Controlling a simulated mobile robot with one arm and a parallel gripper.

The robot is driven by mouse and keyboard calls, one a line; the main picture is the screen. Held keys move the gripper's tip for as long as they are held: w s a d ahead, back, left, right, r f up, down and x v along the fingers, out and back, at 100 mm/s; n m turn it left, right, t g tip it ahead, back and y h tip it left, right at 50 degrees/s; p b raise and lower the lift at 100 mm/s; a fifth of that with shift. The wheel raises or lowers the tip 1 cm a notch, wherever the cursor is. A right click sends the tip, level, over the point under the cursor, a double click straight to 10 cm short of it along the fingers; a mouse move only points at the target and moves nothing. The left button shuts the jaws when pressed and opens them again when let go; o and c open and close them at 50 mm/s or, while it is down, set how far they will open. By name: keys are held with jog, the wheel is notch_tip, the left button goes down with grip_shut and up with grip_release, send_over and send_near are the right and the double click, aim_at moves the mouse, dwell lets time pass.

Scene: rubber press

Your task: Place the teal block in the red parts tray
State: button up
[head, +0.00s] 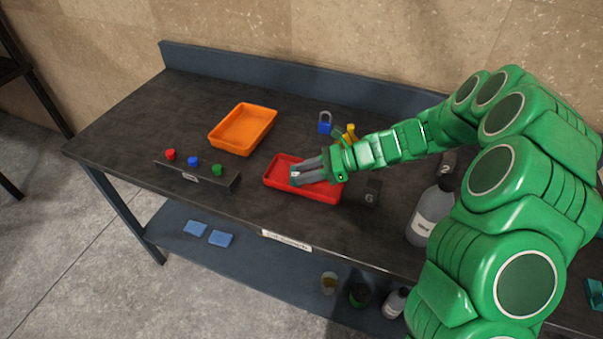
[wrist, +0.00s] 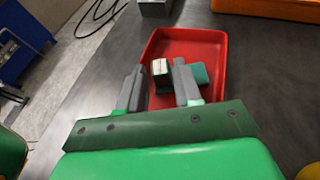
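The red parts tray (head: 330,196) lies on the dark bench, and it fills the middle of the wrist view (wrist: 208,38). The teal block (wrist: 202,73) is inside the tray, partly hidden behind my right finger. A dark face with a pale top (wrist: 160,68) shows between the fingers; I cannot tell whether it is part of the block. My gripper (wrist: 160,72) is open, its two fingers apart with a visible gap beside the left one.
An orange tray (head: 243,129) stands behind left. A button box (head: 197,175) with red, blue and green buttons is to the left. A blue padlock (head: 324,122) sits behind the tray, a grey-white bottle (head: 432,213) to the right. The bench's left end is clear.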

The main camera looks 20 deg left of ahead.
jog(key=v, duration=1)
jog(key=shift+d+r, duration=0.2)
jog(key=shift+d, duration=0.05)
jog(key=s+d+r+n+h, duration=0.3)
jog(key=s+d+r+n, duration=0.15)
jog(key=s, duration=0.35)
jog(key=s+d+r+n+h, duration=0.25)
jog(key=s+d+r, duration=0.2)
jog(key=s, duration=0.25)
jog(key=s+d+r+n+t+h, duration=0.1)
jog(key=s+d+n+h, duration=0.2)
jog(key=s+d, duration=0.6)
jog(key=s+d+r+n+t+h, duration=0.2)
jog(key=s+d+n+h, duration=0.1)
jog(key=s+d, duration=0.6)
jog(key=shift+s+d+r+t+h, duration=0.2)
jog(key=shift+s+d+t+h, duration=0.15)
jog(key=shift+h, duration=0.2)
